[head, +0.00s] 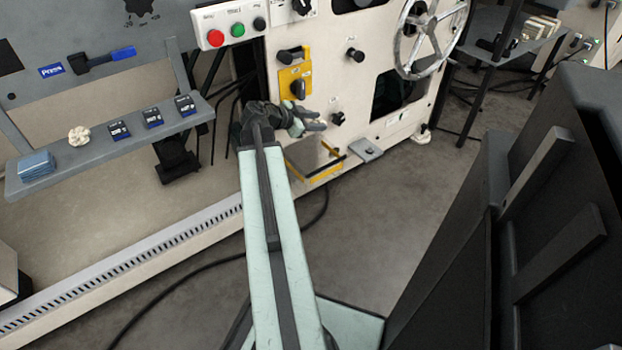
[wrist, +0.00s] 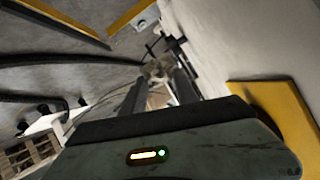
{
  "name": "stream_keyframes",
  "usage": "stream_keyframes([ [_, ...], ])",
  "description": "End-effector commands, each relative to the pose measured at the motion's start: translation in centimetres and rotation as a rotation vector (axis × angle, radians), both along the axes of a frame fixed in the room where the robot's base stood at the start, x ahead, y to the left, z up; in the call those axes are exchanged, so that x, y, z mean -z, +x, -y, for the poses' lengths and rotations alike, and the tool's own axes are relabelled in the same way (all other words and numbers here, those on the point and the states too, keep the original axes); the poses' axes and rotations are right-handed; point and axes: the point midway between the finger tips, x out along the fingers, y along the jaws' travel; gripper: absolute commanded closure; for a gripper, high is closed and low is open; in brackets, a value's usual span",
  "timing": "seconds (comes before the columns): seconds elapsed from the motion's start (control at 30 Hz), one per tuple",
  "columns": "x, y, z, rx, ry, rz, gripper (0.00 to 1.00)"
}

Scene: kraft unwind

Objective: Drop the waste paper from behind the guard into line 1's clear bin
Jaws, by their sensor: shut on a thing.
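My gripper (head: 312,122) reaches in front of the cream machine's lower panel, at the end of my pale green arm. In the wrist view its two dark fingers (wrist: 163,86) are shut on a small crumpled beige piece, which looks like the waste paper (wrist: 157,70). In the head view I cannot make out the held piece. A yellow-edged guard (head: 318,174) stands out low on the machine, below my gripper. I cannot pick out line 1's clear bin in either view.
A grey shelf (head: 110,154) at left carries a crumpled cream ball (head: 79,135), blue cloths (head: 36,164) and several dark boxes. A handwheel (head: 430,35) is on the machine. A dark structure (head: 540,220) stands at right. Grey floor (head: 400,215) between is mostly clear, with a black cable.

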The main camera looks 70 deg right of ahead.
Motion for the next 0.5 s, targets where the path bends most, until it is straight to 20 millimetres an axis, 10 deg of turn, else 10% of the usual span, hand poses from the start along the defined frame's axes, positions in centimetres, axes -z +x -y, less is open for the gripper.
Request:
stream_keyframes([
  [0.5,5.4,0.5,-0.2,-0.007,0.000,0.000,1.00],
])
